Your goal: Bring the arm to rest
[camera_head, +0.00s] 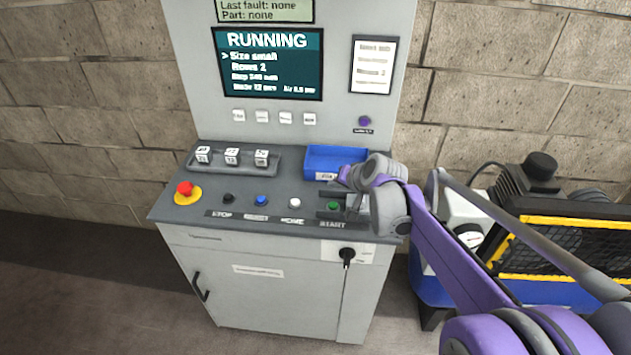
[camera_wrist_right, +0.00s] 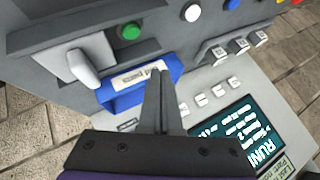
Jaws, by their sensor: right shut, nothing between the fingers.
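My right arm comes in from the right, and its purple and grey gripper (camera_head: 350,180) is over the right side of the control console (camera_head: 170,205), near the blue tray (camera_head: 335,155). In the wrist view the two fingers (camera_wrist_right: 162,78) are together with nothing between them. They overlap the blue tray (camera_wrist_right: 120,100) in that picture; I cannot tell any contact. The green START button (camera_head: 333,207) shows clear of the fingers in the wrist view (camera_wrist_right: 129,31). The screen (camera_head: 267,62) reads RUNNING. My left gripper is not in view.
A red emergency stop (camera_head: 185,188), several buttons and a holder with white dice-like blocks (camera_head: 232,157) are on the console top. A grey lever (camera_wrist_right: 88,60) stands beside the tray. A compressor-like machine (camera_head: 540,180) stands at right, behind my arm. A block wall is behind.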

